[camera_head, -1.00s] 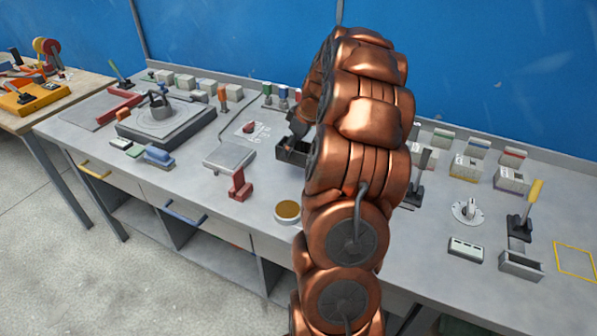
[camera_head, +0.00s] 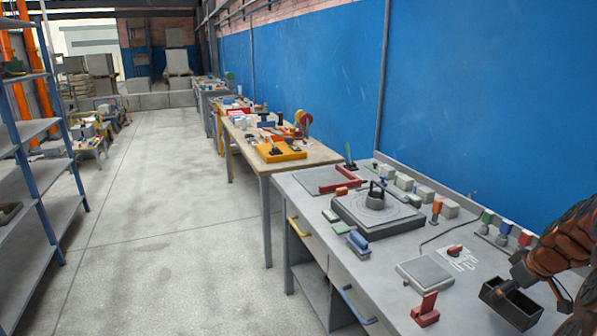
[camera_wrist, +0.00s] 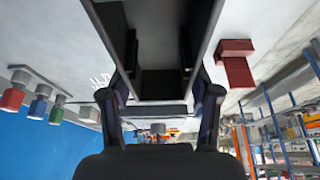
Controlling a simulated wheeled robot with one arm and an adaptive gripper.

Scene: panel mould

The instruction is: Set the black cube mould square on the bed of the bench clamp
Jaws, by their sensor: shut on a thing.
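The black cube mould (camera_head: 510,308) is an open-topped dark box at the lower right of the head view. My gripper (camera_head: 523,274) is shut on it, with the fingers at its upper edge. In the wrist view the mould (camera_wrist: 155,88) fills the top centre, its hollow facing the camera, between the two fingers of my gripper (camera_wrist: 160,108). I cannot tell whether its underside touches the bench. The yellow-handled lever clamp with a grey bed is outside the current head view.
A grey plate (camera_head: 425,274) and a red block (camera_head: 425,310) lie left of the mould. A turntable-like slab (camera_head: 376,212), a red angle fence (camera_head: 376,162) and small bottles stand farther along the grey bench (camera_head: 375,262). A wall runs behind; the aisle floor (camera_head: 160,230) is clear.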

